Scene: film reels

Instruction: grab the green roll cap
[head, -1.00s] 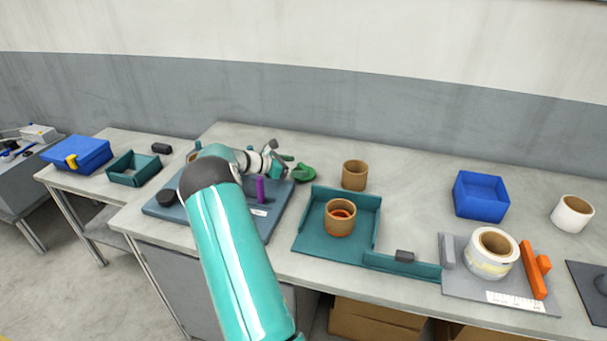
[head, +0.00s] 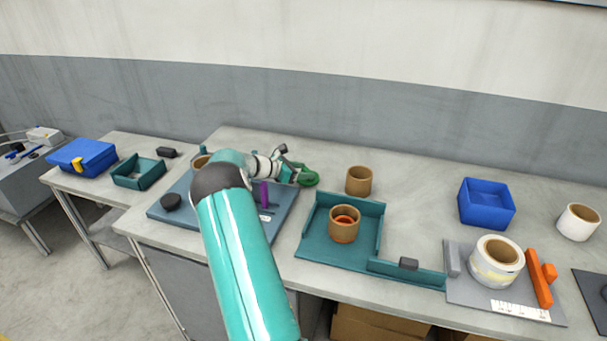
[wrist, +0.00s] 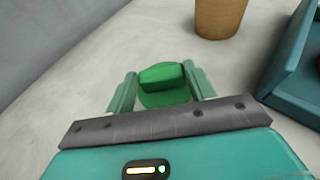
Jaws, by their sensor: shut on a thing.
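The green roll cap (head: 309,175) is at the back of the bench, just right of the blue-grey board. In the wrist view the green roll cap (wrist: 163,78) shows a raised block on a rounded base, between the two fingers. My gripper (head: 298,175) reaches it from the left. In the wrist view my gripper (wrist: 160,88) has a finger on each side of the cap's raised block and is shut on it. The cap's underside is hidden, so I cannot tell whether it touches the bench.
A cardboard core (head: 359,180) stands right of the cap. A teal tray (head: 318,250) holds another core (head: 344,222). A purple post (head: 264,194) stands on the blue-grey board (head: 178,222). A blue bin (head: 486,203) and a white roll (head: 496,262) are farther right.

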